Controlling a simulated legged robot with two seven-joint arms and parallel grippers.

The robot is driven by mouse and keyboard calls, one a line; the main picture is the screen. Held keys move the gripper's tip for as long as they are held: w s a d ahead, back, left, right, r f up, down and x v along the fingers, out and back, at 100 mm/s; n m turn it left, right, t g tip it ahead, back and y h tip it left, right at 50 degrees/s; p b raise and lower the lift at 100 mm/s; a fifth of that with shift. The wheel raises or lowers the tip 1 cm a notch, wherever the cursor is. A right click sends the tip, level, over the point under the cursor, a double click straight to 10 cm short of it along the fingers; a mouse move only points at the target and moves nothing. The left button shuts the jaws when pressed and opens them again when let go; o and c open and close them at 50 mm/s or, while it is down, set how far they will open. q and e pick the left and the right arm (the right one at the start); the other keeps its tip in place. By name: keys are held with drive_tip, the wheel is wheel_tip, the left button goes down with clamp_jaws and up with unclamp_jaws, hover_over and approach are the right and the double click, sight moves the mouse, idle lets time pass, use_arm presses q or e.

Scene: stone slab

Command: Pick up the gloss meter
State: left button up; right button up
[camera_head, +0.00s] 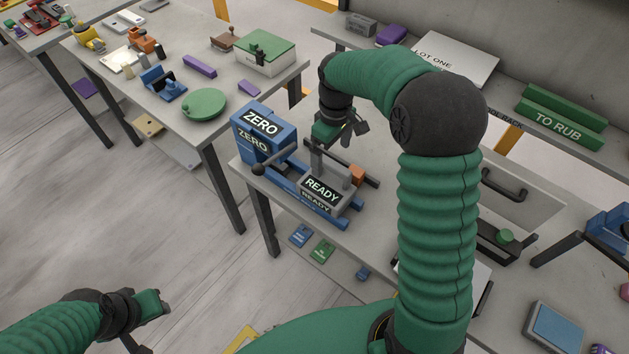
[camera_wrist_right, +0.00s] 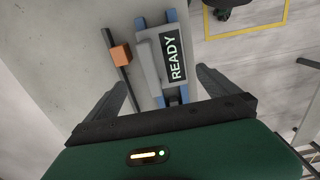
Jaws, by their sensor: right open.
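The likely gloss meter is a grey block with a raised grip and a black READY label (camera_head: 322,188). It sits on blue rails on the bench and shows in the wrist view (camera_wrist_right: 177,60). My right gripper (camera_head: 345,133) is above and behind it in the head view. In the wrist view its open fingers (camera_wrist_right: 165,88) spread on either side of the grey block's near end, with nothing held. Whether they touch it is unclear. My left gripper (camera_head: 152,304) is low at the left, away from the bench; its jaws are too unclear to judge.
A blue ZERO block (camera_head: 262,123) stands at the left end of the rails. An orange block (camera_head: 357,174) on a dark bar is beside the grey block. A green-lidded box (camera_head: 266,50) and a green disc (camera_head: 204,104) stand on the left table. Green TO RUB bars (camera_head: 563,113) lie on the back shelf.

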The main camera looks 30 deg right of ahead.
hover_over(327, 185)
drive_tip(key=d, duration=0.1)
drive_tip(key=f, duration=0.6)
drive_tip(key=shift+s+d+f, duration=0.15)
drive_tip(key=shift+s+f, duration=0.15)
drive_tip(key=shift+s, duration=0.1)
drive_tip(key=f, duration=0.1)
drive_tip(key=a+f+p, duration=0.1)
drive_tip(key=f, duration=0.1)
drive_tip(key=a+f, duration=0.1)
drive_tip(key=shift+w+f, duration=0.25)
drive_tip(key=shift+w, duration=0.15)
drive_tip(key=f, duration=0.3)
drive_tip(key=shift+d+f+p, duration=0.25)
drive_tip(key=shift+d+p, duration=0.05)
drive_tip(key=shift+p, duration=0.1)
drive_tip(key=shift+s+d+f, duration=0.1)
drive_tip(key=shift+d, duration=0.15)
drive_tip(key=shift+a, duration=0.3)
drive_tip(key=c, duration=0.9)
use_arm(q)
drive_tip(key=shift+v, duration=1.1)
use_arm(e)
drive_tip(key=c, duration=0.8)
